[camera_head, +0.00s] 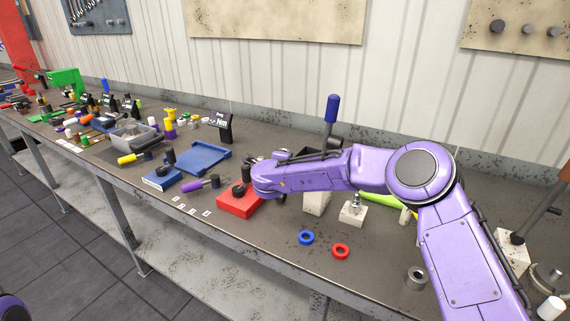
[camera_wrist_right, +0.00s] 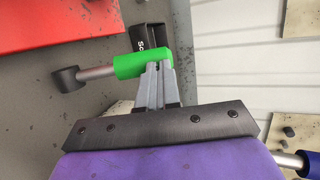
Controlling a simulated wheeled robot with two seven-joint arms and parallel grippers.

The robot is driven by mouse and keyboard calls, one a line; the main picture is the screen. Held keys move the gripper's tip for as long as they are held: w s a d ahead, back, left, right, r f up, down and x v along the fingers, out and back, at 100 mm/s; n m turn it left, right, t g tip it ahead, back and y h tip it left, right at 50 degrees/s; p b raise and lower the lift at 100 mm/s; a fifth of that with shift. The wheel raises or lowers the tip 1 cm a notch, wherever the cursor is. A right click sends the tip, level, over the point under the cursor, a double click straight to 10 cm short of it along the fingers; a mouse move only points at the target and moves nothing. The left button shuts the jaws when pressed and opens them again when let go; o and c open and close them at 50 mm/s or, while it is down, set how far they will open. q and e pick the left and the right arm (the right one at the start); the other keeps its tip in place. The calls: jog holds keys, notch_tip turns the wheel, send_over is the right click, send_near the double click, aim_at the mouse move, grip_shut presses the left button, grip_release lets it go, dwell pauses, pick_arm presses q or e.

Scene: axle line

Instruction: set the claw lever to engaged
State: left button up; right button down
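A lever with a green grip (camera_wrist_right: 130,65), a steel rod and a dark round pivot (camera_wrist_right: 66,79) shows in the right wrist view. I cannot read which lever it is or its setting. My right gripper (camera_wrist_right: 160,68) has its two grey fingers close together, with the tips over the right end of the green grip. Whether they touch it is unclear. In the head view my right gripper (camera_head: 250,168) is by a red block (camera_head: 238,205) with a dark knob (camera_head: 237,188); the green grip is hidden there. My left gripper is out of view.
A blue-handled upright lever (camera_head: 332,110) stands just behind my right arm. A purple-handled lever (camera_head: 195,187) and a blue tray (camera_head: 205,158) lie left of the red block. Blue and red rings (camera_head: 341,251) lie on clear bench in front.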

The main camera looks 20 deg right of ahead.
jog(key=shift+d+r, duration=0.1)
jog(key=shift+r, duration=0.05)
jog(key=r+b+v, duration=0.1)
jog(key=v, duration=1.3)
jog(key=shift+b, duration=0.35)
jog(key=shift+w+d+f, duration=0.1)
jog(key=shift+w, duration=0.1)
